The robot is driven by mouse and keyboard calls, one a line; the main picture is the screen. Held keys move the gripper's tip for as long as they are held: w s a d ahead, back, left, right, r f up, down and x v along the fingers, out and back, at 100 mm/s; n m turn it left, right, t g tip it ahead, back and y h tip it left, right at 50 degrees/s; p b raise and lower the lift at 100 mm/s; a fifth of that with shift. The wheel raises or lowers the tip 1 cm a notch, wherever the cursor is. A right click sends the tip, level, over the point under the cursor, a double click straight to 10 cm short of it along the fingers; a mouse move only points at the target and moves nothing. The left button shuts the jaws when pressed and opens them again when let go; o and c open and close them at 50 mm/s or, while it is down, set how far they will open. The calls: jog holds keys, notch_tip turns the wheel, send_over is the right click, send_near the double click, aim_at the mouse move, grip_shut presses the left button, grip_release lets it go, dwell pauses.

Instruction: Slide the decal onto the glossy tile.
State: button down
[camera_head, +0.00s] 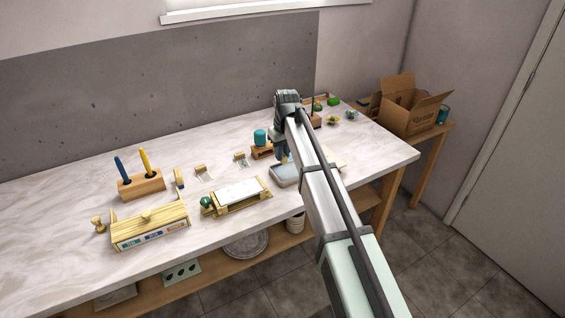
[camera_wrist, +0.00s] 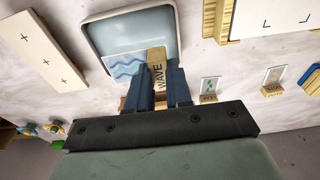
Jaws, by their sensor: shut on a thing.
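My gripper (camera_wrist: 166,82) is shut on a wooden block marked WAVE (camera_wrist: 158,62). The block is at the near edge of a shallow grey tray (camera_wrist: 100,30). A decal with blue wave lines (camera_wrist: 124,66) lies in the tray beside the block; I cannot tell if the two are joined. In the head view my arm partly hides the tray (camera_head: 281,181), and the gripper (camera_head: 283,158) is over its far side. A white tile with corner marks (camera_wrist: 275,14) lies in a wooden frame; it also shows in the head view (camera_head: 238,192). Which tile is glossy is unclear.
A pale slab with plus marks (camera_wrist: 45,48) lies across the tray from the frame. A teal cylinder (camera_head: 260,136), a tool holder (camera_head: 141,186) and a slatted wooden box (camera_head: 150,232) stand on the marble-look table.

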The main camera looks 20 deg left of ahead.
jog(key=shift+r, duration=0.65)
jog(key=shift+s+a+r, duration=0.1)
jog(key=shift+a+r, duration=0.1)
jog(key=shift+r, duration=0.05)
jog(key=s+a+r, duration=0.1)
jog(key=s+a, duration=1.2)
jog(key=s, duration=0.4)
jog(key=shift+f, duration=0.1)
jog(key=shift+w+f, duration=0.1)
jog(key=shift+f, duration=3.1)
